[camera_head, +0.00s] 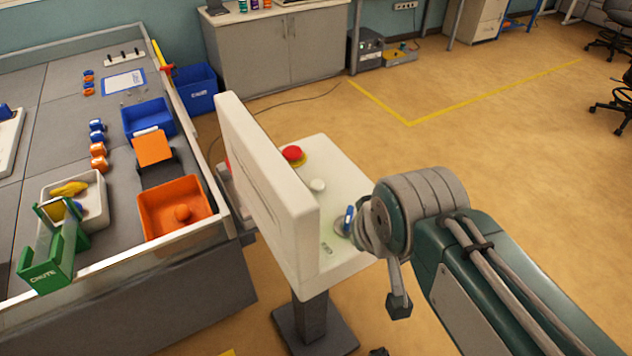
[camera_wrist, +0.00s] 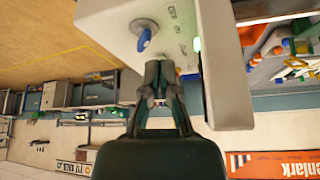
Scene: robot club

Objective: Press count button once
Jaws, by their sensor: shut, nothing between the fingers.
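A white console (camera_head: 340,165) on a post carries a red mushroom button (camera_head: 293,154) on a yellow base, a white round button (camera_head: 317,186) and a blue selector knob (camera_head: 348,220). I cannot read which is marked as the count button. In the wrist view, the blue knob (camera_wrist: 144,40) on its grey ring stands just beyond my gripper (camera_wrist: 159,66). The gripper is shut and empty, its tips close to the console face; contact cannot be told. The red and white buttons are not visible there. In the head view, my wrist partly covers the console's right edge and hides the fingers.
The console's tall white back panel (camera_head: 262,190) rises beside the buttons. Left is a grey table (camera_head: 110,185) with an orange tray (camera_head: 175,208), a blue bin (camera_head: 148,117) and a green chute (camera_head: 55,250). Open floor (camera_head: 500,130) lies to the right.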

